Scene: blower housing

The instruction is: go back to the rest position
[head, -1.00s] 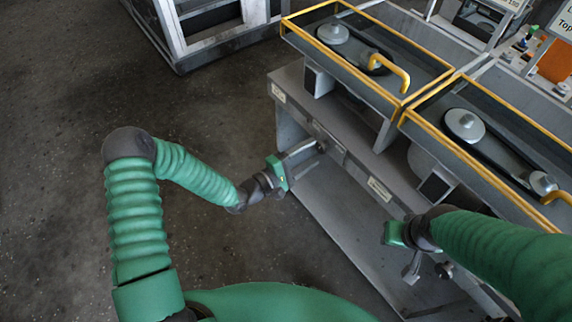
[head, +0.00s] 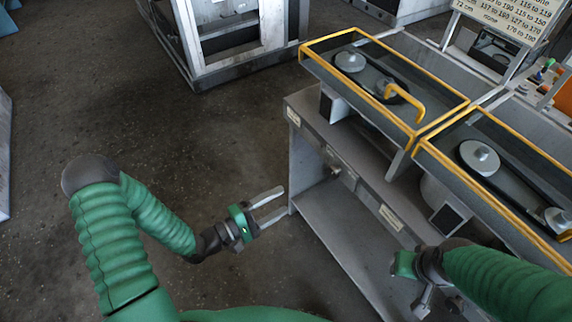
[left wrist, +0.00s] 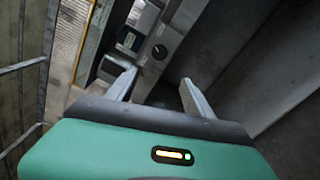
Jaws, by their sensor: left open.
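My left gripper (head: 275,204) is open and empty in the head view. It is out over the floor, just left of the grey workbench (head: 335,222), with its fingers pointing towards the bench's left end. In the left wrist view its two fingers (left wrist: 158,92) are spread with nothing between them. My right gripper (head: 420,300) is low at the right in the head view, in front of the bench. Its fingers are small and partly hidden by its own wrist, so I cannot tell their opening.
Two yellow-framed belt housings (head: 385,88) with grey pulleys sit on the bench. A round dark knob (left wrist: 160,52) on the bench shows in the left wrist view. A grey metal frame (head: 235,45) stands at the back. The floor (head: 150,130) on the left is clear.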

